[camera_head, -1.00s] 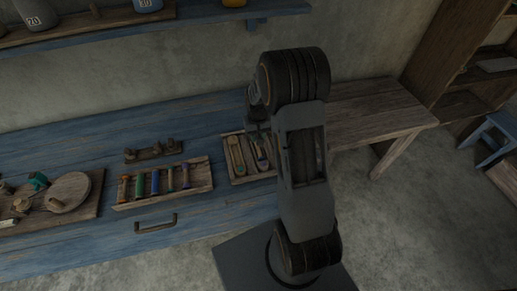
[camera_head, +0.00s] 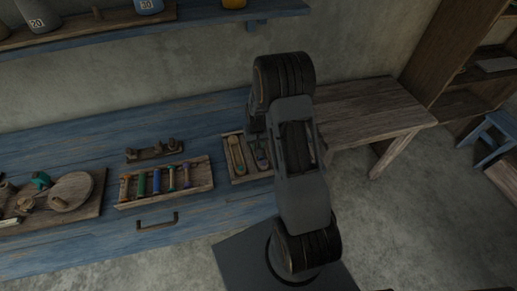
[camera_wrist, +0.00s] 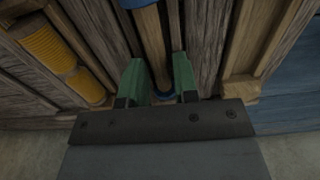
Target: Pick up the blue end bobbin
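The blue end bobbin (camera_wrist: 153,40) shows in the wrist view as a tan rod with blue ends, lying in a slot of dark wood. My gripper (camera_wrist: 160,72) is over its near end, with one green finger on each side. The fingers look open, with the bobbin between them; whether they touch it is hard to tell. In the head view the small tray (camera_head: 240,178) holds two long slotted pieces. My arm hides part of the right one, and my fingertips are not clear there.
A bobbin wound with yellow thread (camera_wrist: 57,50) lies to the left in the wrist view. Left of the tray, a rack (camera_head: 205,187) holds several coloured bobbins on the blue bench (camera_head: 75,148). A wooden table (camera_head: 365,112) stands to the right.

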